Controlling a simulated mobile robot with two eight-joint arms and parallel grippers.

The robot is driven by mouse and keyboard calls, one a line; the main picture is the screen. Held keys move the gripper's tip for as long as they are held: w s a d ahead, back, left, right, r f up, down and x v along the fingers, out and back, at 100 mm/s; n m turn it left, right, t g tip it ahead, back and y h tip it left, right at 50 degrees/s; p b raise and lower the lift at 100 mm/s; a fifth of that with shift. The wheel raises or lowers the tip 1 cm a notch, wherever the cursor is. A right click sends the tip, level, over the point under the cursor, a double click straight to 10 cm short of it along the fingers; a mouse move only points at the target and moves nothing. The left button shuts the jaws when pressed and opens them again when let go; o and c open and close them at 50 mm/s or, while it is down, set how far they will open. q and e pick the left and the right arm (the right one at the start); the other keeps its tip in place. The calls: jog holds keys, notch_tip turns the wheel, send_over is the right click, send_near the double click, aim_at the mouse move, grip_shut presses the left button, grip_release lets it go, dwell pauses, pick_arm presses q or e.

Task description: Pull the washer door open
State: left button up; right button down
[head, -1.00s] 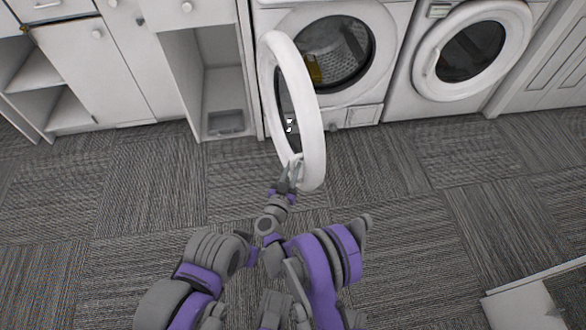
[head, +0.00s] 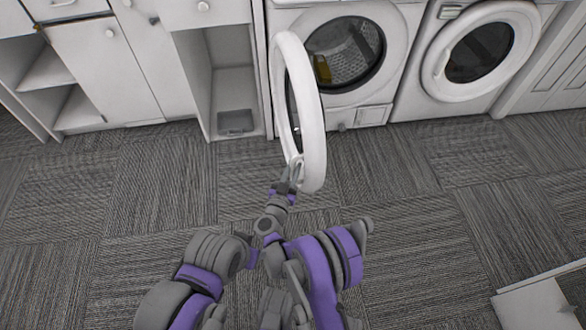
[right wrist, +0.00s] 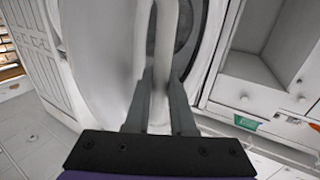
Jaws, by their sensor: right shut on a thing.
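The white round washer door (head: 314,130) stands swung out from the washer (head: 395,75), roughly edge-on in the head view. The washer's opening (head: 345,52) shows a metal drum with something yellow inside. My right gripper (head: 291,174) is at the door's lower edge, shut on its handle. In the right wrist view the two grey fingers (right wrist: 160,95) are on either side of the white handle (right wrist: 163,50); the door (right wrist: 95,50) fills much of the left. My left gripper is not in view.
A second machine with a shut round door (head: 480,52) stands to the right. White cabinets (head: 110,60) with open shelves line the left. A pale flat-topped piece (head: 540,300) is at the lower right. The carpet floor (head: 420,210) between is clear.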

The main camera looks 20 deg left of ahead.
jog(key=c, duration=0.8)
grip_release()
jog(key=shift+o, duration=0.2)
jog(key=s+p, duration=0.1)
jog(key=s, duration=1)
jog(key=shift+p, duration=0.3)
jog(key=shift+w, duration=0.1)
jog(key=shift+c, duration=0.3)
